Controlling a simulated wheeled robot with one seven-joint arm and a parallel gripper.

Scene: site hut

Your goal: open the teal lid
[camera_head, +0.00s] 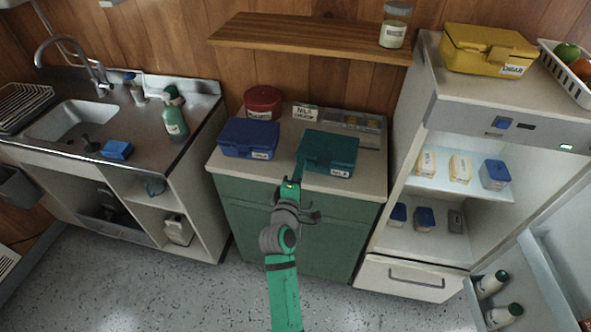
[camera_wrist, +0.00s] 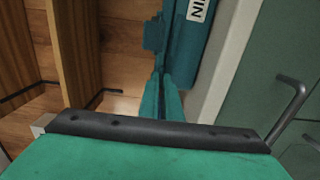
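The teal box (camera_head: 322,166) stands on the green cabinet's worktop with its teal lid (camera_head: 329,147) down. A white name label is on its front. In the wrist view the teal box (camera_wrist: 186,50) fills the top middle, its label turned sideways and cut off by the frame edge. My gripper (camera_head: 300,160) is at the box's front left corner, its fingers pointing toward the box. In the wrist view my gripper (camera_wrist: 162,78) has its two fingers close together, with nothing seen between them. Whether the tips touch the box is unclear.
A blue box (camera_head: 248,138) stands close left of the teal box. A red tub (camera_head: 263,101) and a shallow tray (camera_head: 352,124) are behind. A wooden shelf (camera_head: 310,36) hangs above. The open fridge (camera_head: 428,125) stands to the right, the sink counter (camera_head: 130,165) to the left.

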